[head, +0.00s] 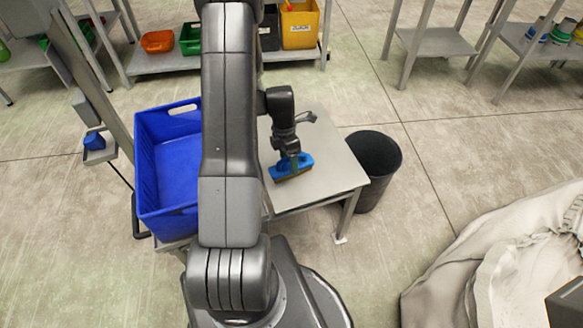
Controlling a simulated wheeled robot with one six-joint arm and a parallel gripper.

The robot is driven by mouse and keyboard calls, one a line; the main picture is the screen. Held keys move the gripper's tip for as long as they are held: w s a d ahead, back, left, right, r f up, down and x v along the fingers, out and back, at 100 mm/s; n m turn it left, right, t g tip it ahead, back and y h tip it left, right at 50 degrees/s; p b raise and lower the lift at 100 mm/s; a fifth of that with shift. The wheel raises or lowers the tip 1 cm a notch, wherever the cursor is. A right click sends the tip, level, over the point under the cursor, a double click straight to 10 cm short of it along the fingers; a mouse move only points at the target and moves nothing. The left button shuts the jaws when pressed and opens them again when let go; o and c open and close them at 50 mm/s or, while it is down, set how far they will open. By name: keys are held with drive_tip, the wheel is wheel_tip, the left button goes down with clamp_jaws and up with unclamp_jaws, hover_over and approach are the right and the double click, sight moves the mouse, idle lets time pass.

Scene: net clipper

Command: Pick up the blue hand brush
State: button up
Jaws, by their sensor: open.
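The blue hand brush (281,170) lies on the grey table (332,176), with a brownish bristle edge along its lower side. My gripper (294,159) points down right at the brush, its fingers overlapping the brush's upper part in the head view. The gripper is open. I cannot tell whether the fingers touch the brush or stand around it. Part of the table's left side is hidden behind my arm.
A blue crate (146,172) stands left of my arm, partly hidden by it. A black bin (386,153) stands right of the table. Shelves with orange, green and yellow boxes (300,24) are at the back. A pale crumpled net-like heap (470,250) lies at lower right.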

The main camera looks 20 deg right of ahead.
drive_tip(key=shift+s+f, duration=0.15)
drive_tip(key=shift+f, duration=0.45)
drive_tip(key=c, duration=1.1)
wheel_tip(320, 180, up, 10)
drive_tip(key=shift+r+p, duration=0.1)
drive_tip(key=shift+p, duration=0.75)
drive_tip(key=shift+c, duration=0.2)
drive_tip(key=shift+o, duration=1.3)
drive_tip(key=shift+c, duration=0.9)
